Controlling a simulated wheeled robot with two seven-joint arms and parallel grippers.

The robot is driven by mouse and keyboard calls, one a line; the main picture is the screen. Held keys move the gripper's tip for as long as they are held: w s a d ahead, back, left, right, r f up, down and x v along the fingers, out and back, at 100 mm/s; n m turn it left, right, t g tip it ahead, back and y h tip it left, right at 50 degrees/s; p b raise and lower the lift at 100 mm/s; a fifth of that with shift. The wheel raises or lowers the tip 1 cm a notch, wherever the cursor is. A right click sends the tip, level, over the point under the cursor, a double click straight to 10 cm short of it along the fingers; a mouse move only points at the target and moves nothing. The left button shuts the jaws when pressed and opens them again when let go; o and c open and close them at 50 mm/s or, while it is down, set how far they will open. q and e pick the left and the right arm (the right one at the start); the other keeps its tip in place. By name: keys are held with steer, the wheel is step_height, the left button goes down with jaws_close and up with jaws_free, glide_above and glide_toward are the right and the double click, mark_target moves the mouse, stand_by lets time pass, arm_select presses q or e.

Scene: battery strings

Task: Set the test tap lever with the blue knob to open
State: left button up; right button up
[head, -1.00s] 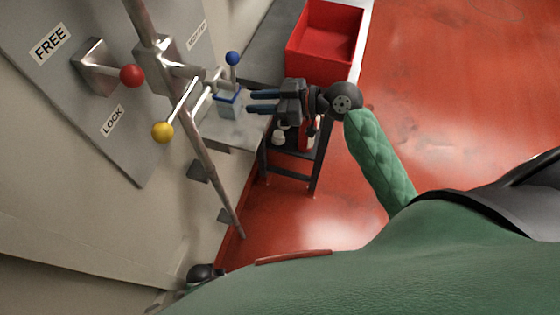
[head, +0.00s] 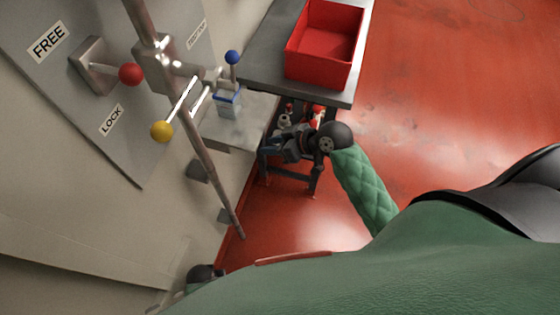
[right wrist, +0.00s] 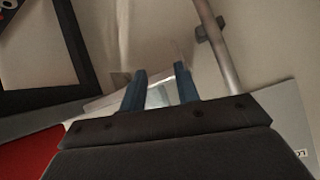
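The test tap lever has a blue knob (head: 232,57) and stands upright on the small tap beside the pipe in the head view. A small blue-rimmed container (head: 228,103) is under the tap. My right gripper (head: 265,165) is below and right of the lever and container, apart from both, beside the table. Its two blue fingers (right wrist: 160,90) are spread with nothing held between them in the right wrist view. The lever cannot be made out in that view. My left gripper does not show; only a dark part of mine shows at the bottom left.
A yellow-knobbed lever (head: 162,131) and a red-knobbed lever (head: 130,74) are close by on the left. The slanting pipe (head: 203,153) runs between them and the container. A table (head: 268,62) with a red bin (head: 323,56) is right of the tap. Red floor is clear farther right.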

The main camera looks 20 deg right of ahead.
step_height(320, 180, down, 8)
steer(key=s+d+m+h, duration=0.1)
steer(key=s+h, duration=0.1)
steer(key=shift+d+r+m+g, duration=0.15)
steer(key=shift+r+m+g, duration=0.15)
steer(key=shift+m, duration=0.1)
